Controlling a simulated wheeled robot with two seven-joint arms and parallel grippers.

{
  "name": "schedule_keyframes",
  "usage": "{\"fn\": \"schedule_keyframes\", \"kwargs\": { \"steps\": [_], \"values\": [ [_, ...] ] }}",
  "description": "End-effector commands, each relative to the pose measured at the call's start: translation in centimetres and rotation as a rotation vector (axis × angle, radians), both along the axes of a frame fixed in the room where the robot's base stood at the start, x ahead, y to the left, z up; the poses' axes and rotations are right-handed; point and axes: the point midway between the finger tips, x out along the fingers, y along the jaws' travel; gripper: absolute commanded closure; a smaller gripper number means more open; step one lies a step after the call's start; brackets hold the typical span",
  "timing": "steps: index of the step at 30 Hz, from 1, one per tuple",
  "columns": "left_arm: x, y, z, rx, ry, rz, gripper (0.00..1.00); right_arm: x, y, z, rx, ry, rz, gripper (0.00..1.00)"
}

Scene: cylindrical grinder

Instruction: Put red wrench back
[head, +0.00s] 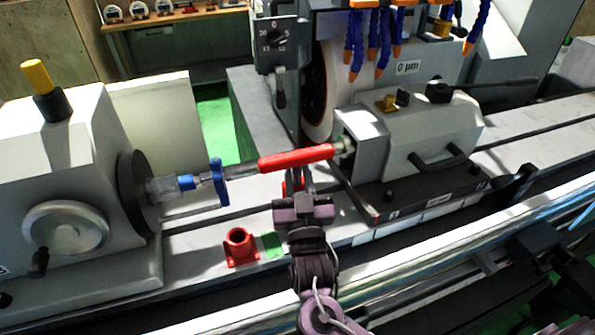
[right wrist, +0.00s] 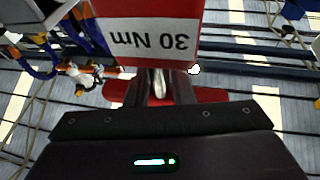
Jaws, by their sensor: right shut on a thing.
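The red wrench (head: 297,158) is a long red bar in the head view, in front of the grinder's work line. In the right wrist view the red wrench (right wrist: 112,12) shows a white "30 Nm" label, upside down. My right gripper (head: 296,188) is shut on it from the near side; its fingers also show in the right wrist view (right wrist: 160,88). I cannot tell whether the wrench touches the shaft or tailstock. A red round holder (head: 240,247) stands on the machine bed, apart from the wrench. My left gripper is not in view.
The headstock (head: 65,160) with its handwheel is at left. A shaft with a blue clamp (head: 219,182) extends from it. The tailstock (head: 410,135) is at right, before the grinding wheel (head: 322,90). A green patch (head: 271,244) lies beside the red holder. Blue hoses hang above.

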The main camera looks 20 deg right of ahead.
Motion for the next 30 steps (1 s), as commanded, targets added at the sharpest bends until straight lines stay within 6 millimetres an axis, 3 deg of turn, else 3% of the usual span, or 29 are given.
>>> {"fn": "schedule_keyframes", "kwargs": {
  "steps": [6, 7, 12, 22, 26, 30],
  "values": [
    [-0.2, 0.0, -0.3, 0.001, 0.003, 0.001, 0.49, 0.0, 0.0, -0.1, 0.002, -0.004, 0.000, 1.00],
    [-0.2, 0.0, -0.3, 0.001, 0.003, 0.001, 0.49, 0.0, 0.0, -0.3, 0.000, 0.000, 0.000, 0.77],
    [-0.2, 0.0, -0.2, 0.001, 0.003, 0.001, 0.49, 0.0, 0.0, -0.2, 0.000, 0.000, 0.000, 0.57],
    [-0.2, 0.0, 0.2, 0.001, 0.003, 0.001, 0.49, 0.0, 0.0, 0.3, 0.000, -0.001, 0.000, 0.57],
    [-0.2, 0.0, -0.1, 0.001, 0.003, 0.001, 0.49, -1.4, 0.3, -0.6, 0.001, 0.004, 0.002, 0.57],
    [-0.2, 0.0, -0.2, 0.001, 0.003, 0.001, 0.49, -4.2, 0.8, -1.8, 0.001, 0.007, 0.002, 0.57]
  ]
}}
